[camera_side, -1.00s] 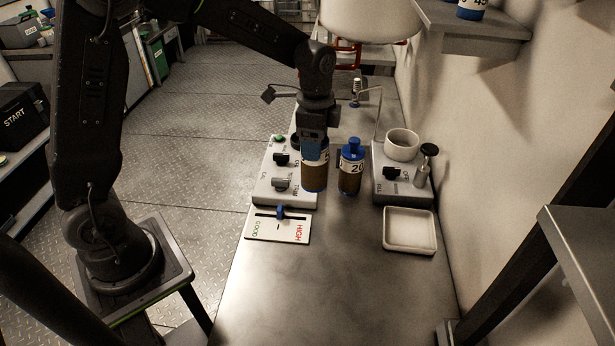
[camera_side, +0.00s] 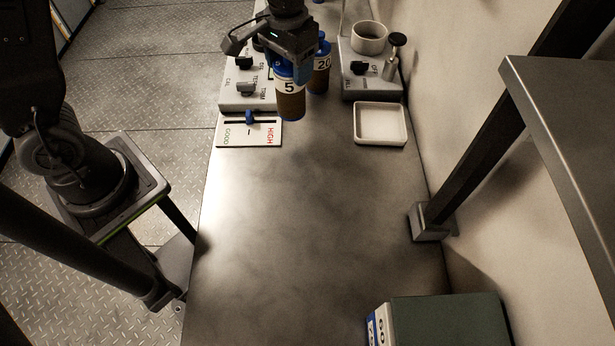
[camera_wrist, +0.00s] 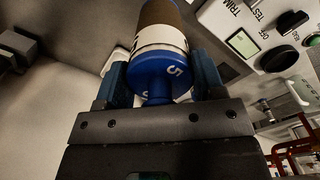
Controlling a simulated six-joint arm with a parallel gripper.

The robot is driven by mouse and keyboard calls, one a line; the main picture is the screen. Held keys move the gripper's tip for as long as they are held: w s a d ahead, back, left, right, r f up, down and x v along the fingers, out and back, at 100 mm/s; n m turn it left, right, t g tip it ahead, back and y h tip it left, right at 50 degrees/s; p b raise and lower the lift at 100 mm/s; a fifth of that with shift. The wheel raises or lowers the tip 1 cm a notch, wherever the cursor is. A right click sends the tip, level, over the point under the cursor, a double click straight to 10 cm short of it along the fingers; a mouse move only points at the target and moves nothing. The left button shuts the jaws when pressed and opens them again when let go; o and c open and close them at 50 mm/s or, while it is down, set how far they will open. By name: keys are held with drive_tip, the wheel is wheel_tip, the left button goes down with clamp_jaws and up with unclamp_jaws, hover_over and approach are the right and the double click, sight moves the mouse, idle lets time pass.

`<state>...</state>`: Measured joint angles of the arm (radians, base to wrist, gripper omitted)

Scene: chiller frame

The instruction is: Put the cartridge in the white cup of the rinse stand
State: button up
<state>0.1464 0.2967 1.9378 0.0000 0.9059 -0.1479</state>
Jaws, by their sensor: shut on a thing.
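A brown cartridge (camera_side: 291,103) with a white band marked 5 and a blue cap is upright in my gripper (camera_side: 288,70). The wrist view shows the blue cap (camera_wrist: 158,73) between my two fingers (camera_wrist: 162,85), which are shut on it. I cannot tell whether its base touches the bench. The white cup (camera_side: 369,38) is on the grey rinse stand (camera_side: 371,85), to the right of and beyond my gripper. The cup looks empty, but its bottom is hidden.
A second cartridge (camera_side: 319,72), marked 20, stands close behind the held one. A dial box (camera_side: 236,98) and a slider card (camera_side: 248,133) lie left. A plunger (camera_side: 394,55) stands beside the cup. A white tray (camera_side: 380,123) is in front of the stand.

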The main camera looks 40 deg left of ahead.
drive_tip(key=s+d+r, duration=0.3)
drive_tip(key=s+d, duration=0.7)
drive_tip(key=s, duration=0.1)
drive_tip(key=s+d+f, duration=0.4)
drive_tip(key=d+f, duration=0.6)
drive_tip(key=shift+s+d+f, duration=0.15)
drive_tip(key=shift+d+f, duration=0.15)
drive_tip(key=shift+f, duration=0.15)
drive_tip(key=o, duration=1.2)
drive_tip(key=shift+o, duration=0.2)
wheel_tip(320, 180, up, 12)
drive_tip(key=shift+r, duration=0.2)
